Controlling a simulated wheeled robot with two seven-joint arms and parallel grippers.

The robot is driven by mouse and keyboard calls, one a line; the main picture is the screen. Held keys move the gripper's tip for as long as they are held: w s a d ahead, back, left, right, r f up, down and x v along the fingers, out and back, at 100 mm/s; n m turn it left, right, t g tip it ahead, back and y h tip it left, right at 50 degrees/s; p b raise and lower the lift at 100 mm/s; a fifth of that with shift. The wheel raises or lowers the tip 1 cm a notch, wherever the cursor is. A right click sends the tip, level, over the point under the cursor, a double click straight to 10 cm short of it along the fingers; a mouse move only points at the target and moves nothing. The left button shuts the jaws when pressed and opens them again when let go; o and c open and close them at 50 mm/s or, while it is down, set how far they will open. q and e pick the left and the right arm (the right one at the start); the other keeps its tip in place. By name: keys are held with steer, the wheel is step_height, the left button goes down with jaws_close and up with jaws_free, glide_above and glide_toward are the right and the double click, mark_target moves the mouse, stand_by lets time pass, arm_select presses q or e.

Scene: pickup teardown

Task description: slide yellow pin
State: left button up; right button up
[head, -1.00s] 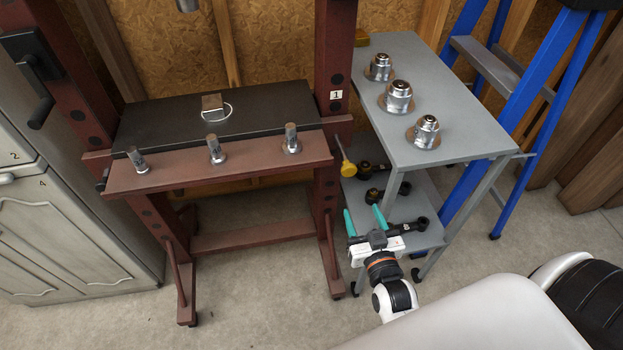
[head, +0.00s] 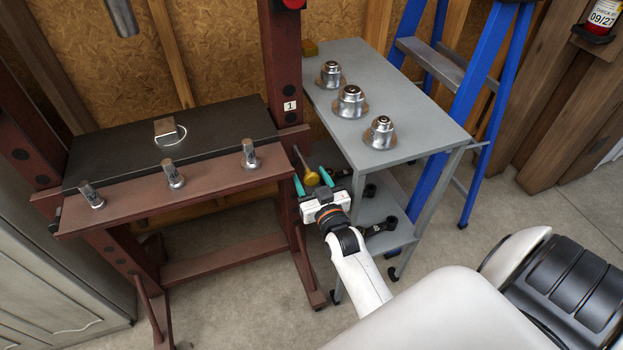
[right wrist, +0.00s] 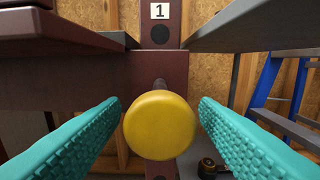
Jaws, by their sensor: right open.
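The yellow pin (head: 311,178) sticks out of the right post of the dark red press frame (head: 282,75), below the label marked 1. In the right wrist view its round yellow head (right wrist: 159,125) faces me, with a dark shaft behind it going toward the post. My right gripper (head: 312,180) is open, with its teal fingers (right wrist: 232,135) on either side of the yellow head. Gaps show between the head and both fingers, so they look apart from it. My left gripper is out of view.
A grey cart (head: 425,135) with several metal fittings on top stands right of the press, close to my right gripper. Black parts lie on its lower shelf (head: 390,238). A blue ladder (head: 490,110) stands behind the cart. Open floor (head: 235,290) lies in front of the press.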

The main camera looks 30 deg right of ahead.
mark_target(295, 148)
jaws_close()
steer(key=b+x, duration=0.1)
steer(key=x, duration=0.6)
steer(key=shift+w, duration=0.1)
steer(key=shift+r, duration=0.15)
steer(key=shift+c, duration=1)
jaws_free()
steer(key=shift+o, duration=1)
steer(key=shift+w, duration=0.2)
steer(key=shift+s, duration=0.15)
